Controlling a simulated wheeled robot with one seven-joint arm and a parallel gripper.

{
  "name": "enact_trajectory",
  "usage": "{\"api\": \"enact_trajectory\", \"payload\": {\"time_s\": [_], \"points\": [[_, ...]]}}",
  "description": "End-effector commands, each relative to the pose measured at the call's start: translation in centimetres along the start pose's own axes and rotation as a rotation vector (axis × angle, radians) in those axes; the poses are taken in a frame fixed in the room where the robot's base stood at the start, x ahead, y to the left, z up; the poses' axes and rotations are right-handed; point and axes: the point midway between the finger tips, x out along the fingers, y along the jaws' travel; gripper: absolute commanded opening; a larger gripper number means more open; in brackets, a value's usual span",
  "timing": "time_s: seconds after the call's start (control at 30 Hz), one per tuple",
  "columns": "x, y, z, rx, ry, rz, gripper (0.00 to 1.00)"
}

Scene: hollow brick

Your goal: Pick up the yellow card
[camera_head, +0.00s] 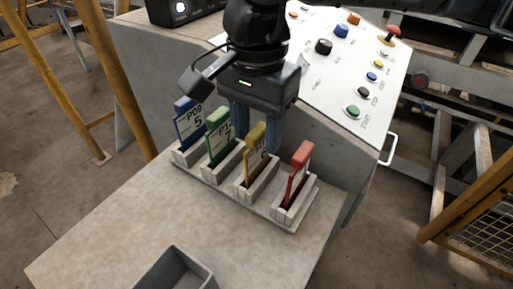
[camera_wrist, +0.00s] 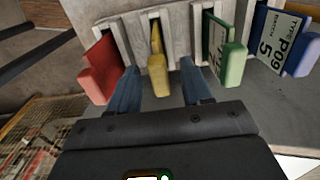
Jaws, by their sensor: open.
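The yellow card (camera_head: 257,150) stands upright in a slot of the card rack (camera_head: 216,187), between the green card (camera_head: 219,137) and the red card (camera_head: 298,172). In the wrist view the yellow card (camera_wrist: 157,62) shows between the fingers. My gripper (camera_head: 256,132) is open, its two blue fingers pointing down at the rack. In the wrist view my gripper (camera_wrist: 156,78) has one finger on each side of the yellow card, with visible gaps. I cannot tell exactly how deep the fingers reach beside it.
A blue card (camera_head: 188,122) stands at the left end of the rack. A grey open bin (camera_head: 176,268) sits at the table's front. A sloped control panel (camera_head: 345,60) with several buttons rises behind the rack. The table (camera_head: 110,225) left of the rack is clear.

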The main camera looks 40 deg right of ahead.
Motion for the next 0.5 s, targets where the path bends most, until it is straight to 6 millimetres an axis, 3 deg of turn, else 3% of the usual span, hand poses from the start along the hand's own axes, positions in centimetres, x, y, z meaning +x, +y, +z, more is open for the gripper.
{"api": "enact_trajectory", "payload": {"time_s": [0.2, 0.43, 0.5], "points": [[2.1, 0.1, 0.0, -0.001, -0.002, 0.001, 0.49], [2.3, 0.0, 0.0, -0.001, 0.0, 0.0, 0.49], [2.3, 0.0, 0.0, -0.001, 0.0, 0.0, 0.44]]}}
